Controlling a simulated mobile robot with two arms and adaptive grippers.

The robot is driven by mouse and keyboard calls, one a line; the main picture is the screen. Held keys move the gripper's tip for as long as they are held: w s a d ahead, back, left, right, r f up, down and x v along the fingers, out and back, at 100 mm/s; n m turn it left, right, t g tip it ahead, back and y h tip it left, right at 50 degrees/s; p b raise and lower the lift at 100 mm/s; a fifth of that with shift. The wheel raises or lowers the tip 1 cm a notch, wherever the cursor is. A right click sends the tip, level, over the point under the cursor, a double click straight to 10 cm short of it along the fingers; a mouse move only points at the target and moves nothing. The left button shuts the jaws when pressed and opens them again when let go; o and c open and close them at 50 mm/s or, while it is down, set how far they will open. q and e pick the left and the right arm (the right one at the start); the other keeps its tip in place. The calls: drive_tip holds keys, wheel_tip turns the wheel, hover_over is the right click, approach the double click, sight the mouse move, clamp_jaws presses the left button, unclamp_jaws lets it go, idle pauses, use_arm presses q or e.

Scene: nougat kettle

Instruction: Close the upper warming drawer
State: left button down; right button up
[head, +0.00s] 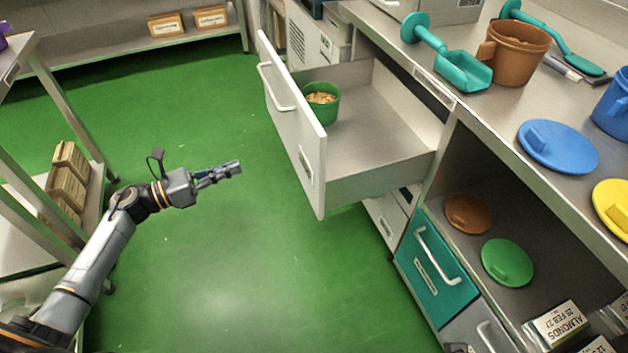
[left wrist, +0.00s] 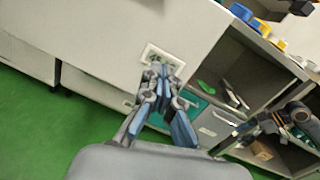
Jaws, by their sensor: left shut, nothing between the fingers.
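The upper warming drawer (head: 292,125) is pulled out of the steel counter, its white front with a bar handle (head: 276,88) standing well clear of the cabinet. A green pot (head: 322,104) with pale pieces in it sits inside near the front. My left gripper (head: 236,168) is shut and empty, left of the drawer front and apart from it in the head view. In the left wrist view its fingers (left wrist: 162,75) point at the white front (left wrist: 110,40) and overlap its label. My right gripper seems to show only at the right of the left wrist view, unclear.
A teal drawer (head: 437,268) is shut below right, beside an open shelf with lids (head: 507,262). The counter holds a brown pot (head: 516,50), a teal scoop (head: 462,72) and a blue lid (head: 558,146). A rack with boxes (head: 66,178) stands left. Green floor between is clear.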

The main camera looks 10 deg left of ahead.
use_arm(q)
drive_tip(key=d+m+g+b, duration=0.1)
drive_tip(key=d+m+g, duration=0.1)
drive_tip(key=m, duration=0.1)
approach(307, 153)
drive_tip(key=shift+h, duration=0.4)
drive_tip(key=x, duration=0.4)
drive_tip(key=p+x, duration=0.1)
drive_tip(key=x, duration=0.2)
drive_tip(key=shift+w+a+f, duration=0.1)
drive_tip(key=shift+w+f, duration=0.05)
drive_tip(key=shift+f, duration=0.2)
use_arm(e)
drive_tip(key=shift+s+d+f, duration=0.2)
drive_tip(key=shift+d+f, duration=0.1)
drive_tip(key=shift+f, duration=0.45)
drive_tip(key=shift+f, duration=0.1)
